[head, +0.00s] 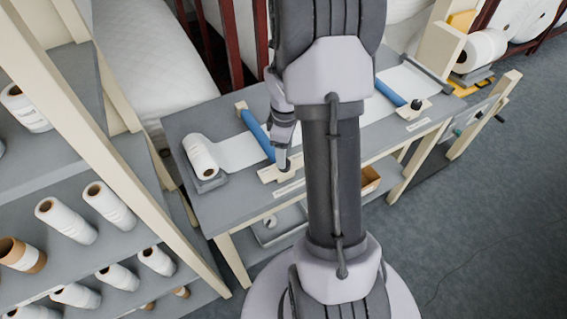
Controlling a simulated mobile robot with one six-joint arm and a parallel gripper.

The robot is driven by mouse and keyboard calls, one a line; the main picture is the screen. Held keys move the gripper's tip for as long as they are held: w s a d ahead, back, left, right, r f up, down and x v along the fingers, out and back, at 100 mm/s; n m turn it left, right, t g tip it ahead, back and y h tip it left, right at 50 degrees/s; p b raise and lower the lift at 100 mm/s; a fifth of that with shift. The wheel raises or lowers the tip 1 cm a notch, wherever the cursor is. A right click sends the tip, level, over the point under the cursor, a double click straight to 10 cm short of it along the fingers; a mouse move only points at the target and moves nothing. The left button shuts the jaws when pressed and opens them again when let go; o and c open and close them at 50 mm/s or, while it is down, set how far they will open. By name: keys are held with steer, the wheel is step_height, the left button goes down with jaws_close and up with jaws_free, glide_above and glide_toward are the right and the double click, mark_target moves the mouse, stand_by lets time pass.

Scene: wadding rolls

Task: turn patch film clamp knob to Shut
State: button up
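A blue clamp bar (257,135) lies across a white sheet on the grey bench, with a cream knob plate (270,175) at its near end. My gripper (283,163) points down at this plate and hides most of the knob there. I cannot tell whether its fingers touch the knob or are open. A second blue bar (389,92) lies to the right, with a dark knob (416,104) on its own cream plate (408,113). The labels by both plates are too small to read, so I cannot tell which is the patch film clamp.
My arm blocks the bench's middle. A white roll (200,156) sits on the bench's left end. A shelf (118,248) with several rolls stands close on the left. A cream post (484,115) rises at the right end. Open floor (470,220) lies to the right.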

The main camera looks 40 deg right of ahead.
step_height(320, 180, down, 4)
steer(key=shift+f+b, duration=0.25)
steer(key=shift+b, duration=0.1)
jaws_close()
